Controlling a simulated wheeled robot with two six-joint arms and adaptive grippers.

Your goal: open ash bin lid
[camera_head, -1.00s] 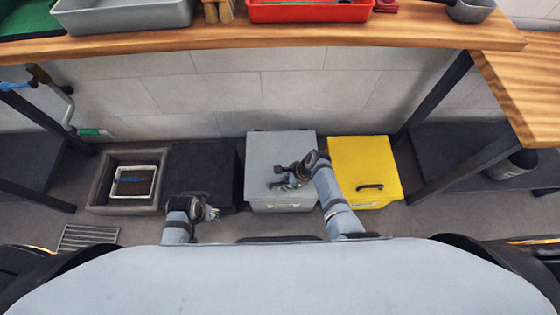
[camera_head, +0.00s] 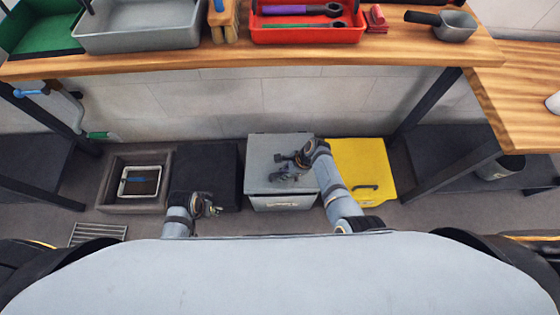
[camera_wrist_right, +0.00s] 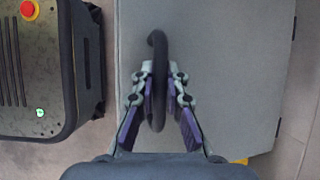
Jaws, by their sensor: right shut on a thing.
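The grey bin (camera_head: 283,200) stands on the floor under the bench, with a pale label on its front. Its grey lid (camera_head: 270,145) looks closed and flat; it fills much of the right wrist view (camera_wrist_right: 235,60). My right gripper (camera_head: 282,168) is over the lid. In the wrist view its fingers (camera_wrist_right: 158,88) are shut on the dark curved handle (camera_wrist_right: 157,42) of the lid. My left gripper (camera_head: 212,207) is low in front of the black bin, apart from the grey bin; its finger opening is too small to judge.
A yellow bin (camera_head: 360,160) stands close to the right of the grey one, a black bin (camera_head: 205,165) to the left. A wooden bench (camera_head: 300,55) with trays overhangs behind. Dark table legs (camera_head: 425,115) flank the bins. A floor grate (camera_head: 98,234) lies front left.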

